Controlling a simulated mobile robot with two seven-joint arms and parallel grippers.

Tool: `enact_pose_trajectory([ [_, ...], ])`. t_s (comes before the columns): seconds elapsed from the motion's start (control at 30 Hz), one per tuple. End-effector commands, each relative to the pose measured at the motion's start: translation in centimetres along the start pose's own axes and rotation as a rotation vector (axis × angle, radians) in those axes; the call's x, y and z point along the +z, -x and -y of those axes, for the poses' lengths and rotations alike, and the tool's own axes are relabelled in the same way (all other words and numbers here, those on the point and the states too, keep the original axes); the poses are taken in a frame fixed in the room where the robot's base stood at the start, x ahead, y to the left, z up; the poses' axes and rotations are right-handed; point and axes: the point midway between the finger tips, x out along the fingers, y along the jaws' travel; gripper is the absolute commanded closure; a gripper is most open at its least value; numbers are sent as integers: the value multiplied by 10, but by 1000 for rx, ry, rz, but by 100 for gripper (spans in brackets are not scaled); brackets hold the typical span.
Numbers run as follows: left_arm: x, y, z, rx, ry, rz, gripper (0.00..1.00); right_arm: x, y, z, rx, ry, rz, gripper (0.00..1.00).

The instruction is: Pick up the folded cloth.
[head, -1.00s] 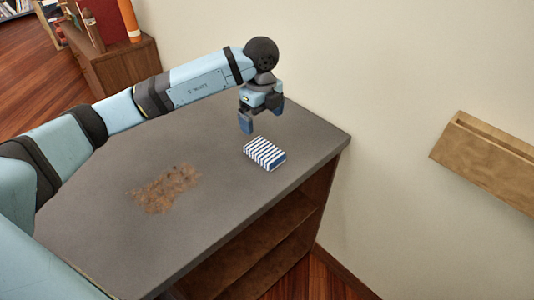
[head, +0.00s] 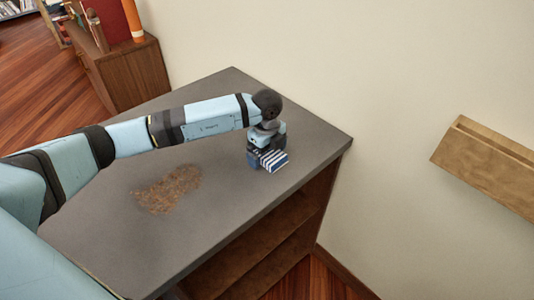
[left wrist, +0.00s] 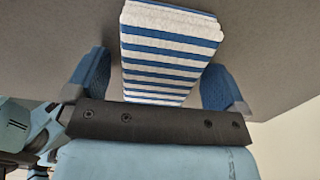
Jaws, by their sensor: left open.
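The folded cloth (head: 273,160), striped blue and white, lies on the grey top of a low shelf unit near its right edge. My left gripper (head: 265,159) has come down over the cloth and partly hides it in the head view. In the left wrist view the cloth (left wrist: 168,50) lies between the two blue fingers of the gripper (left wrist: 158,80). The fingers are open, one on each side, with a narrow gap showing beside the cloth. My right gripper is not in view.
A brown crumbly patch (head: 168,189) lies on the grey top (head: 215,225), left of the cloth. A wall stands behind, with a wooden ledge (head: 485,163) at the right. A wooden cabinet (head: 130,75) stands at the back left. Open shelves (head: 270,240) lie below the top.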

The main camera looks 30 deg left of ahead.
Motion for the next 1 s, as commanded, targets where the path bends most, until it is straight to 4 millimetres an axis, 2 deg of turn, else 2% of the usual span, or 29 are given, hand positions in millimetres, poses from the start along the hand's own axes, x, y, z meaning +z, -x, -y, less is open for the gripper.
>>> enact_pose_trajectory([
  [0.1, 0, 0, 0, 0, 0, 0, 0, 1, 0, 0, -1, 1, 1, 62],
  [0.33, 0, 0, 0, 0, 0, 0, 53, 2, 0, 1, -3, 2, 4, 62],
  [0.77, 0, 7, 0, -2, -1, -1, 54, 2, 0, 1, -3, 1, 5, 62],
  [0.87, 0, 17, 1, -2, 0, 0, 54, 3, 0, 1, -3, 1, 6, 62],
  [1.0, 0, 43, 1, -4, -1, 0, 54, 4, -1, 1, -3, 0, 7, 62],
])
